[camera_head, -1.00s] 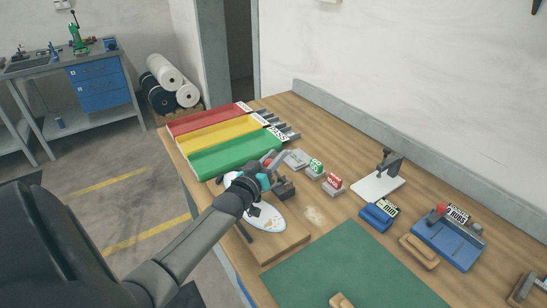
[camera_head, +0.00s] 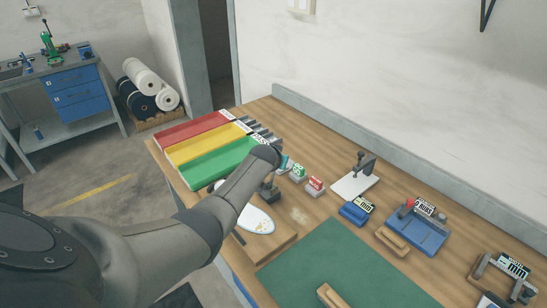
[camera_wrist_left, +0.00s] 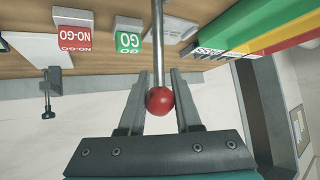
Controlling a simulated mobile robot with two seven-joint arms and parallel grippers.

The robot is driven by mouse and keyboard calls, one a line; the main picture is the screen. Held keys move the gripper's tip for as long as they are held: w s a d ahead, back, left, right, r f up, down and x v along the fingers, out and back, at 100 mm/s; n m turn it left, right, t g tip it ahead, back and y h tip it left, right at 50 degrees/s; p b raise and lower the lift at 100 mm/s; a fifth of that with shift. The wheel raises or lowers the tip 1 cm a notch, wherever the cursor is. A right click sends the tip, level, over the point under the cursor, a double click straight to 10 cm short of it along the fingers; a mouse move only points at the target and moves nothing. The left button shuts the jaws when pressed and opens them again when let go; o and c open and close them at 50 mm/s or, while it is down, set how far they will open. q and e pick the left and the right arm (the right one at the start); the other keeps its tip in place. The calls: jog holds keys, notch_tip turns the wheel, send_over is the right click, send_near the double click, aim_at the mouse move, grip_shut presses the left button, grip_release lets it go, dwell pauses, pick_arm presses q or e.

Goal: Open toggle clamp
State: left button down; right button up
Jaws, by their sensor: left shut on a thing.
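The toggle clamp (camera_head: 268,191) stands on the wooden board (camera_head: 270,238) behind a white oval insole plate (camera_head: 258,220); my left arm partly covers it in the head view. Its metal lever (camera_wrist_left: 158,40) ends in a red ball knob (camera_wrist_left: 160,101), seen in the left wrist view. My left gripper (camera_wrist_left: 160,82) is shut on the red knob, with a finger on each side of it. In the head view my forearm mostly hides this gripper; only a teal bit shows. My right gripper is not in view.
Red, yellow and green trays (camera_head: 215,162) lie at the bench's far left. GO (camera_head: 298,172) and NO-GO (camera_head: 315,185) blocks stand just right of the clamp. A blue fixture (camera_head: 418,232) is farther right. A green mat (camera_head: 335,268) covers the front.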

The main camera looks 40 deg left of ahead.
pick_arm(q)
jog(key=shift+w+d+f+g+b, duration=0.3)
jog(key=shift+w+f+b, duration=0.25)
jog(key=shift+w+b, duration=0.15)
jog(key=shift+f, duration=0.2)
jog(key=c, duration=1)
grip_release()
jog(key=o, duration=0.4)
jog(key=shift+w, duration=0.1)
jog(key=shift+r, duration=0.15)
